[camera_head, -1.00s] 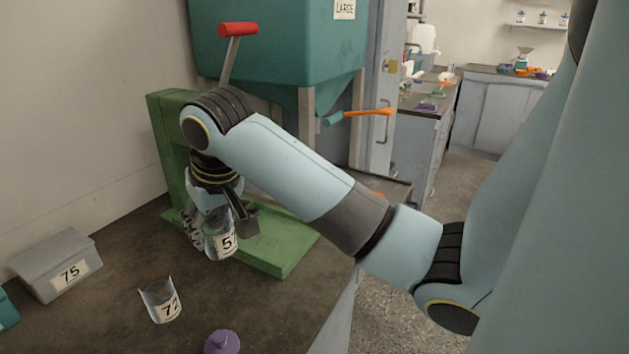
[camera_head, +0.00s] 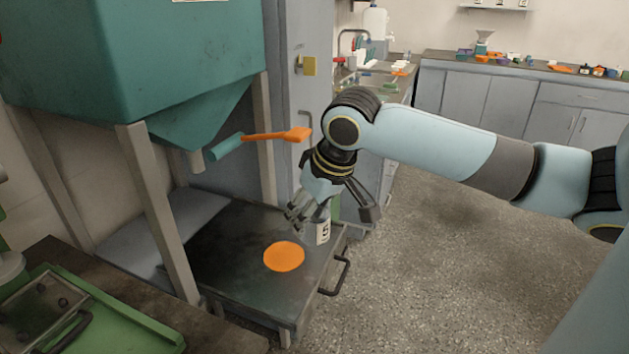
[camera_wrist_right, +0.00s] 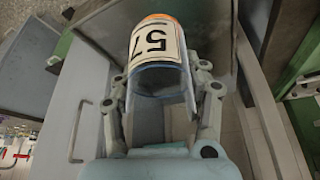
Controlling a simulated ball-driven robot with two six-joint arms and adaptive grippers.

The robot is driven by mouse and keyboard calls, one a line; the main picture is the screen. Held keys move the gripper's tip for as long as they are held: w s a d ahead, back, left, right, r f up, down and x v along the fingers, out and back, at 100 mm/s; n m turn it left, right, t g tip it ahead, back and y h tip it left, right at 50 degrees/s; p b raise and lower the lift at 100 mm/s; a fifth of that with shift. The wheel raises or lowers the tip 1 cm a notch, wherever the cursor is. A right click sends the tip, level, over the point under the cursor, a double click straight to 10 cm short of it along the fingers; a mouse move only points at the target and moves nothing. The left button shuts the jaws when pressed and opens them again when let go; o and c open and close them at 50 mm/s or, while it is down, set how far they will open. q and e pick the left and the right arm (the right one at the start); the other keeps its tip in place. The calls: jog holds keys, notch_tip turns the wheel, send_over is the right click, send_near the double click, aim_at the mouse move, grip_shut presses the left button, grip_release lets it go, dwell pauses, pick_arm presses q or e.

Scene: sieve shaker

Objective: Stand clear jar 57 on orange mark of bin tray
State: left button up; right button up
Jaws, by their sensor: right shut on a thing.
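My right gripper (camera_head: 335,212) is shut on clear jar 57 (camera_head: 323,231), which has a white label. It holds the jar near the right side of the dark bin tray (camera_head: 225,254), right of and behind the orange mark (camera_head: 284,256). The mark is a flat round disc with nothing on it. The fingers partly hide the jar in the head view. In the right wrist view the jar (camera_wrist_right: 155,48) sits between the fingers (camera_wrist_right: 160,112), its label upside down. Orange shows at the jar's far end there. My left gripper is not in view.
A teal bin (camera_head: 130,65) stands on grey legs above the tray's left side. Its chute has an orange-ended lever (camera_head: 275,136) projecting over the tray. A dark handle (camera_head: 336,276) is on the tray's right side. Green equipment (camera_head: 95,320) stands at lower left. Open floor lies right.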

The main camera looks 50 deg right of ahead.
jog(key=shift+s+d+f, duration=0.15)
jog(key=shift+s+d, duration=0.3)
jog(key=shift+d, duration=0.4)
jog(key=shift+s+d+f, duration=0.1)
jog(key=shift+s+d, duration=0.15)
jog(key=shift+d, duration=0.05)
jog(key=shift+f, duration=0.2)
jog(key=w+f+b, duration=0.2)
jog(key=w+f, duration=0.1)
jog(key=w, duration=0.2)
send_near(274, 248)
jog(key=shift+w+f+b, duration=0.25)
jog(key=shift+w+b, duration=0.1)
jog(key=shift+w, duration=0.55)
notch_tip(274, 248, down, 4)
jog(key=shift+b, duration=0.3)
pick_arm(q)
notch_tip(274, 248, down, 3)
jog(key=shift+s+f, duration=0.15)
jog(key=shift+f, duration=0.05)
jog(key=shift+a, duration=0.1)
